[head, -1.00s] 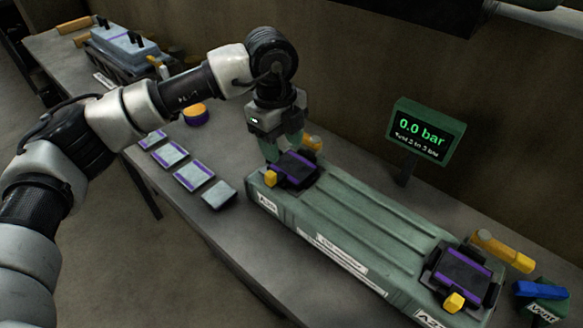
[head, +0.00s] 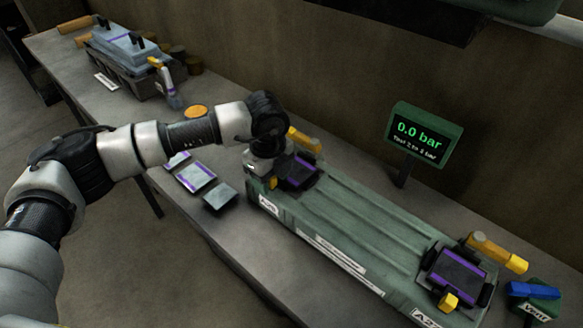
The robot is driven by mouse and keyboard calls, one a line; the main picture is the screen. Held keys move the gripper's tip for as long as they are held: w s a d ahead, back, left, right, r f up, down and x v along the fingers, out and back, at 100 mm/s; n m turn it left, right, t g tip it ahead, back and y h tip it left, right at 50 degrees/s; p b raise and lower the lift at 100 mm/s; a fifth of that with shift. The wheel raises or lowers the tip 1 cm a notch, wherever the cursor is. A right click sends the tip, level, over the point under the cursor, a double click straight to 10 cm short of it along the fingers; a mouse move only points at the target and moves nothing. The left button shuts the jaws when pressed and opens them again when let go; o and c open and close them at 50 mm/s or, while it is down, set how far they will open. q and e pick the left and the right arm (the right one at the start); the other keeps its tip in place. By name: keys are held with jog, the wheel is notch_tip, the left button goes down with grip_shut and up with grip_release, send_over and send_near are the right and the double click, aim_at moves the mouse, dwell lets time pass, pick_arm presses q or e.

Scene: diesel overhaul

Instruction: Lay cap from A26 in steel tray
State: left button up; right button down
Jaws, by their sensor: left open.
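A long green block (head: 345,215) lies on the bench with a dark, purple-edged cap in a clamp at each end. One cap (head: 297,174) is at the left end, and the other (head: 458,270) is at the right end. The end labels are too blurred to read surely as A26. My left gripper (head: 262,168) is open, low at the block's left end, beside the left cap. Its fingers are mostly hidden by my wrist, and I cannot tell whether they touch anything. A small plain grey plate or tray (head: 220,196) lies left of the block; I cannot tell if it is the steel tray.
Purple-edged pads (head: 197,177) lie beside the grey plate. Yellow handles (head: 497,252) stand by the clamps. A pressure display (head: 425,133) reading 0.0 bar stands behind the block. A blue-handled valve (head: 535,292) is at the right. A grey-blue assembly (head: 128,58) occupies the far-left bench.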

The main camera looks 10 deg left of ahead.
pick_arm(q)
grip_shut()
jog(key=shift+r, duration=0.15)
dwell(0.4)
